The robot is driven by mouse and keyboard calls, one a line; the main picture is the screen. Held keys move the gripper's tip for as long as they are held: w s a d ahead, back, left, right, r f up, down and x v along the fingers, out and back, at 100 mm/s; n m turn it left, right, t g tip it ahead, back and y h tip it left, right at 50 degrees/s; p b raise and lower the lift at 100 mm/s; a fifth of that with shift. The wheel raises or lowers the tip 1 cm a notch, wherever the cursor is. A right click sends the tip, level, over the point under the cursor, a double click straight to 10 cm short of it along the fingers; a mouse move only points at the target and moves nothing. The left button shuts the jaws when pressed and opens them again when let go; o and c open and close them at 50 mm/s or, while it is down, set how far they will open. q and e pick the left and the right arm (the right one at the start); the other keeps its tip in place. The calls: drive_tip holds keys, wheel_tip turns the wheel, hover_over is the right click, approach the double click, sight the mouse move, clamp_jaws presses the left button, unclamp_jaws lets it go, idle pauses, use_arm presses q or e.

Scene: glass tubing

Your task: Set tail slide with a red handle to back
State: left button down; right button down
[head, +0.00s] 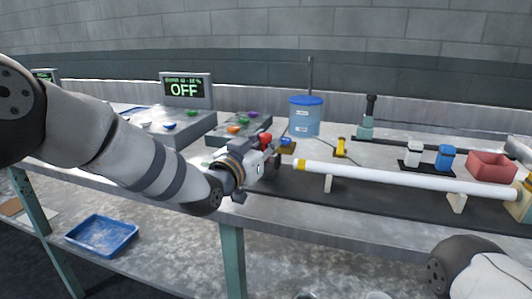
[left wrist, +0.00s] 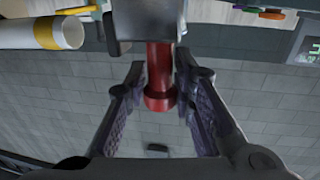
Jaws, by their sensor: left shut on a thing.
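The red handle (left wrist: 160,85) hangs from a grey block (left wrist: 140,25), which looks like the tail slide, in the left wrist view. My left gripper (left wrist: 160,72) has a finger on each side of the handle and is shut on it. In the head view my left gripper (head: 268,165) is at the table's front part, at the left end of the white tube. A red part (head: 265,138) shows just above the gripper. Most of the slide is hidden behind the gripper. My right gripper is out of view.
The white tube (head: 400,179) with a yellow end lies on supports to the right; its end (left wrist: 40,33) is close in the left wrist view. Behind stand a blue canister (head: 305,118), a control box reading OFF (head: 186,90), small bottles and a red bin (head: 491,167).

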use_arm(q)
drive_tip(key=shift+f, duration=0.1)
drive_tip(key=c, duration=1.5)
unclamp_jaws()
drive_tip(key=shift+c, duration=0.2)
drive_tip(key=v, duration=1.2)
